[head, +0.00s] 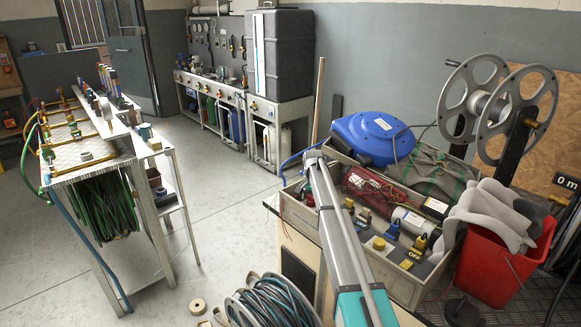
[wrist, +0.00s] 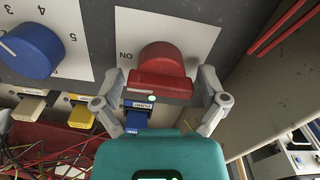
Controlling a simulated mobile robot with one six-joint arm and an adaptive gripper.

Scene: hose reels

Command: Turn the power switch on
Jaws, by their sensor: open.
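The power switch is most likely the red rotary knob (wrist: 163,62) on a white plate (wrist: 195,27) in the wrist view. Its grip bar lies across the picture, and an upside-down ON label is at its left. My gripper (wrist: 162,84) is open, with one finger at each side of the red knob. I cannot tell whether either finger touches it. In the head view my arm reaches up the middle toward the cluttered bench; the red knob cannot be made out there.
A blue numbered knob (wrist: 30,50) is left of the switch. Yellow and blue labelled plugs sit below, with loose red wires at lower left. In the head view, a blue hose reel (head: 372,138), a crate of parts and a red bucket (head: 500,265) crowd the bench.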

